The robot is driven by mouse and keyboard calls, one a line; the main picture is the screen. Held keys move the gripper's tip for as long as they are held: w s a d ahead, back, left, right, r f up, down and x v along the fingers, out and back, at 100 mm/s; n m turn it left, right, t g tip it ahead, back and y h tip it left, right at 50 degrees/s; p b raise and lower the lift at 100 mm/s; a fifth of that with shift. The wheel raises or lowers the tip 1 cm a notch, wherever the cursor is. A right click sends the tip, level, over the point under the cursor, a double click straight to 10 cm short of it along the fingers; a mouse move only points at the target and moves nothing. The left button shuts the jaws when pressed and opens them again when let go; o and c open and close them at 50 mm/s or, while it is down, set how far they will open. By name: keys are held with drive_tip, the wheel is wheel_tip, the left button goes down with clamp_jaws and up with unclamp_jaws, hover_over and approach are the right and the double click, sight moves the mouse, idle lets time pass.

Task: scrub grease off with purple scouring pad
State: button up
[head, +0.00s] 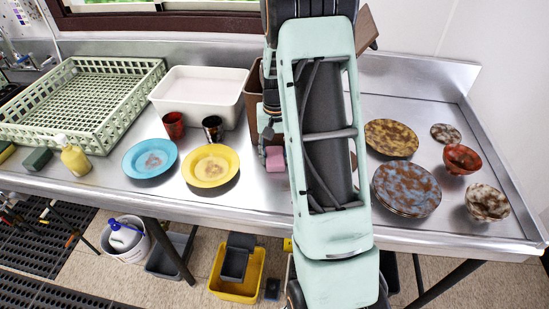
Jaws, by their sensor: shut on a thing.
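My gripper (269,135) shows only in part at the left edge of my arm, pointing down over the steel counter. It is shut on the pinkish-purple scouring pad (275,160), seen just below it; my arm hides the right side of both. I cannot tell whether the pad touches the counter. Left of it, a yellow plate (224,172) and a blue plate (133,167) lie flat, each with a brown greasy patch in the middle. Right of my arm, an ochre plate (391,130), a stack of blue plates (405,180), bowls (466,159) and a small dish (446,128) are heavily stained brown.
A red cup (174,116) and a dark metal cup (212,122) stand behind the plates. Behind them are a white tub (196,105) and a pale green rack (140,90). A yellow bottle (74,160) and green sponge (37,160) are at left. A brown bin (252,90) is partly hidden.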

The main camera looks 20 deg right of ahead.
sight(275, 155)
drive_tip(key=shift+w+d+r+p, duration=0.1)
drive_tip(key=shift+r+p, duration=0.9)
drive_tip(key=shift+r, duration=0.55)
drive_tip(key=shift+w+r+p, duration=0.1)
drive_tip(key=shift+r+p, duration=0.85)
drive_tip(key=shift+r, duration=0.55)
drive_tip(key=shift+f, duration=0.1)
drive_tip(key=shift+s, duration=0.1)
drive_tip(key=shift+r+p, duration=0.9)
drive_tip(key=shift+r, duration=0.6)
drive_tip(key=shift+s+f, duration=0.1)
